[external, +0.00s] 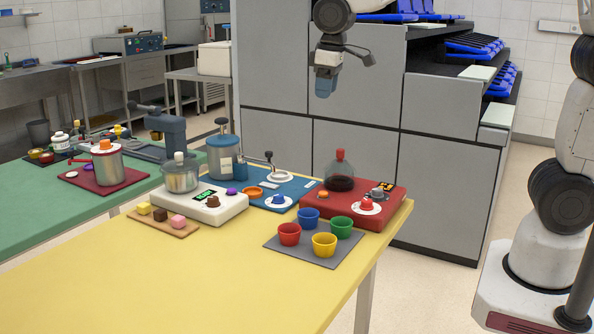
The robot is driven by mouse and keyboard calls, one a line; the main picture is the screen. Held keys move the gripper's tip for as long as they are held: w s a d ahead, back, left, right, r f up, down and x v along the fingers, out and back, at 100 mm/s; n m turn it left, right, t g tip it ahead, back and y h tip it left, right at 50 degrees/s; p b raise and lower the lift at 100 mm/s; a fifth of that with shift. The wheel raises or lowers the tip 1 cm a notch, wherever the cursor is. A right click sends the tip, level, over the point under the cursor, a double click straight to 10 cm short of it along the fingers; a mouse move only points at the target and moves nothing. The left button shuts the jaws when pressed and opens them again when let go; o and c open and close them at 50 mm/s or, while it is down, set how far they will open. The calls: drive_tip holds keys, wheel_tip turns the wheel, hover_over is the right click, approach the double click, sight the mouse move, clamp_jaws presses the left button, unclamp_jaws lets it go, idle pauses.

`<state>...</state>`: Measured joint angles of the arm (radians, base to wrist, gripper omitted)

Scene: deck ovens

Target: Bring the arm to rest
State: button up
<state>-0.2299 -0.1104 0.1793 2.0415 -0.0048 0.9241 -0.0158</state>
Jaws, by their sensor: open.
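My gripper (326,84) hangs at the top centre of the external view, pointing down. It is high above the far edge of the yellow table (190,285), in front of the grey cabinets. Its jaws are small in this view and look empty. It is clear of everything on the table. The middle links of my arm run out of the top of the picture, and my base stands at the right edge.
A red station (392,216) with a dark-liquid flask (341,178) stands at the table's far right. Coloured cups on a grey mat (272,243), a white scale (232,208) and a blue station (278,186) stand nearby. Grey cabinets (352,146) stand behind. The table's front is clear.

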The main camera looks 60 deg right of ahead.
drive_tip(key=s+d+m, duration=0.1)
drive_tip(key=s+d, duration=0.3)
drive_tip(key=s, duration=0.6)
drive_tip(key=s+d+m+t, duration=0.1)
drive_tip(key=s+d, duration=0.4)
drive_tip(key=s, duration=0.5)
drive_tip(key=s+d+m, duration=0.1)
drive_tip(key=s+d, duration=0.4)
drive_tip(key=s, duration=0.5)
drive_tip(key=shift+s+d, duration=0.15)
idle(1.5)
